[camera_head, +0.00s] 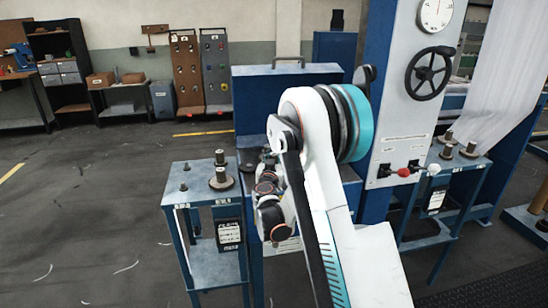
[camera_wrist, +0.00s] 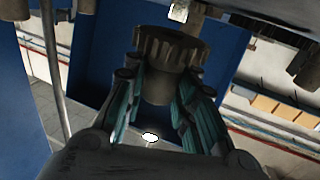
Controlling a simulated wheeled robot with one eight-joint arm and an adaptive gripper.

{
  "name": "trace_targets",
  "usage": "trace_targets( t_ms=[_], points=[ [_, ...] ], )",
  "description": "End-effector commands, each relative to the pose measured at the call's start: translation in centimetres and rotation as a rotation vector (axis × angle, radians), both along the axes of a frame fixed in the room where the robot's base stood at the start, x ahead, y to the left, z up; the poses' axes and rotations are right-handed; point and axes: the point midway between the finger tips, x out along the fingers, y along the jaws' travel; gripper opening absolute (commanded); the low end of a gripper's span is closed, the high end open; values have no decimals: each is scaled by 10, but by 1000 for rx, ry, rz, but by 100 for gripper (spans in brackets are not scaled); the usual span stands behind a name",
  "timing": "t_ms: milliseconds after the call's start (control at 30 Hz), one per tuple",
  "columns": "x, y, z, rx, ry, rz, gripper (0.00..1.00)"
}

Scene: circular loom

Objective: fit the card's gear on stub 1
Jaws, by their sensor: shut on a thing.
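In the wrist view, my gripper (camera_wrist: 162,85) is shut on a dark metal gear (camera_wrist: 168,47), with the fingers on both sides of its narrower hub (camera_wrist: 157,88). The toothed end of the gear points away from the palm. A short grey cylinder (camera_wrist: 182,10) with a bright end shows just beyond the gear; I cannot tell whether it is stub 1 or whether they touch. In the head view, a dark card (camera_head: 230,236) with white print hangs on the front of the left blue stand, too small to read. My arm hides the gear and most of the gripper there.
The left blue stand (camera_head: 184,197) carries a gear (camera_head: 221,180) and upright pegs. The right stand (camera_head: 478,169) carries more gears and another card (camera_head: 437,199). A blue machine column with a handwheel (camera_head: 430,73) and red and white knobs stands beside my arm. Open floor lies left.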

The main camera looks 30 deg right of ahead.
Motion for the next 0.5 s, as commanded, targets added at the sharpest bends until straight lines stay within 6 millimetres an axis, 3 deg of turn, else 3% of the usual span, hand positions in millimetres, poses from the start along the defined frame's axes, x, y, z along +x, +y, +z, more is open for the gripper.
trace_targets(
  t_ms=[500],
  points=[
    [0,0,-13,0,0,0,0]
  ],
)
